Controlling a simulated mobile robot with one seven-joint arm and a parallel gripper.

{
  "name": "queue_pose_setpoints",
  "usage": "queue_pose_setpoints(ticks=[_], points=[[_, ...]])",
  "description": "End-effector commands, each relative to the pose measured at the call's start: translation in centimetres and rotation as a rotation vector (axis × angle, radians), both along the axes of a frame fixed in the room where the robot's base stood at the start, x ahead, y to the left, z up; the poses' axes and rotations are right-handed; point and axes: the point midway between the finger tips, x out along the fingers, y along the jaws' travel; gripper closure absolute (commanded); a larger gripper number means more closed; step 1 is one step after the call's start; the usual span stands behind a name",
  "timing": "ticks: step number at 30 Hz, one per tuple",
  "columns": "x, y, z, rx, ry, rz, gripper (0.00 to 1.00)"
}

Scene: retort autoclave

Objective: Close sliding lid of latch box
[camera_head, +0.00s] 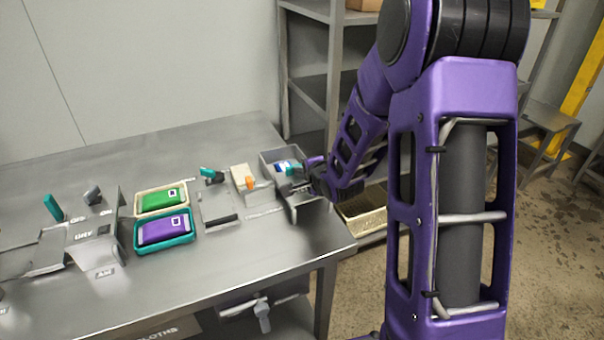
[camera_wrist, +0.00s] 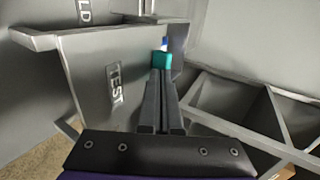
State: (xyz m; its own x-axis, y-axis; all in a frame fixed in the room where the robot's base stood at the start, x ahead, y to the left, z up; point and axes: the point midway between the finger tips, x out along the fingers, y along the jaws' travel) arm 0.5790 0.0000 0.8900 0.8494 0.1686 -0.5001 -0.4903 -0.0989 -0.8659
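A grey open-topped box (camera_head: 268,159) stands at the right end of the table, with a teal and blue piece (camera_head: 290,167) in it. A small cream box (camera_head: 240,177) with an orange part is just left of it. Labels do not make clear which is the latch box, and I cannot make out a sliding lid. My gripper (camera_head: 305,178) is at the right side of the grey box. In the wrist view its two fingers (camera_wrist: 161,75) lie close together beside a grey wall labelled TEST (camera_wrist: 90,85). A teal piece (camera_wrist: 162,59) is right at their tips; whether they hold it is unclear.
A teal tray (camera_head: 140,247) with a purple pack and a cream tray (camera_head: 140,212) with a green pack lie mid-table. Small fixtures with levers stand at the left. A grey shelf rack (camera_head: 330,95) stands behind.

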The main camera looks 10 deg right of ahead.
Motion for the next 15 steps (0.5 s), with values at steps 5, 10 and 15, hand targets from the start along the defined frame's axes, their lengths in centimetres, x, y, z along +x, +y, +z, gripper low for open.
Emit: queue_pose_setpoints(ticks=[5,10,15], points=[[4.3,0.9,0.0,0.003,-0.002,0.000,1.00],[8.2,1.6,-0.1,0.002,-0.002,-0.001,1.00],[10.6,2.1,0.0,0.002,-0.002,-0.001,1.00]])
